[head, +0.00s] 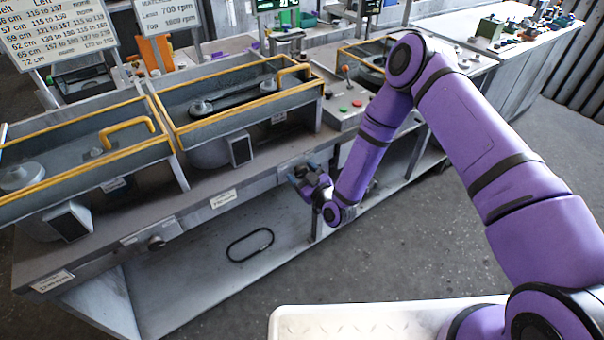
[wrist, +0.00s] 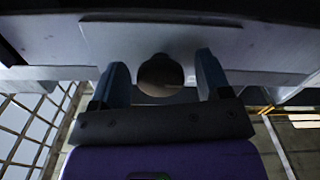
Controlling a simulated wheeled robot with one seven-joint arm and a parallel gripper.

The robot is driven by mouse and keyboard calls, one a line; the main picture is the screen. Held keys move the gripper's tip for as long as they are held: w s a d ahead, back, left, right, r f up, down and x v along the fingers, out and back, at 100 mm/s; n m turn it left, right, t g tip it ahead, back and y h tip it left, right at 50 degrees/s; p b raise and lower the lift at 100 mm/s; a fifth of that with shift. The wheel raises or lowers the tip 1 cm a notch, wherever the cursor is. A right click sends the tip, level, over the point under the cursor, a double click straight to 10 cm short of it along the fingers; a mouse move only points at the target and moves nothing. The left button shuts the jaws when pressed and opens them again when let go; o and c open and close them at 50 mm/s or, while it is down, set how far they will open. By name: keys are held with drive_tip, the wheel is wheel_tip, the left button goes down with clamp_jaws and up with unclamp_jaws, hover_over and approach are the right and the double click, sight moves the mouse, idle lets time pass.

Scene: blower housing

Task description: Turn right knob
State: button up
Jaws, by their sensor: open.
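The right knob (wrist: 160,77) is a dark round knob under a pale panel in the wrist view. My gripper (wrist: 161,88) is open, with one blue-grey finger on each side of the knob and a visible gap on both sides. I cannot tell how far the fingertips reach along the knob. In the head view my gripper (head: 304,174) is at the front of the bench below the right housing, and it hides the right knob there. The left knob (head: 156,242) shows on its plate on the bench front.
Two yellow-edged housings stand on the bench, the left one (head: 95,150) and the right one (head: 235,98). A control box (head: 345,108) with red and green buttons is to their right. A black belt loop (head: 250,245) lies on the lower shelf. Grey floor is clear in front.

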drive_tip(key=shift+c, duration=0.5)
drive_tip(key=c, duration=0.8)
drive_tip(key=shift+n, duration=1.1)
drive_tip(key=o, duration=0.9)
drive_tip(key=v, duration=1)
drive_tip(key=shift+s+d, duration=0.3)
drive_tip(key=shift+w, duration=0.1)
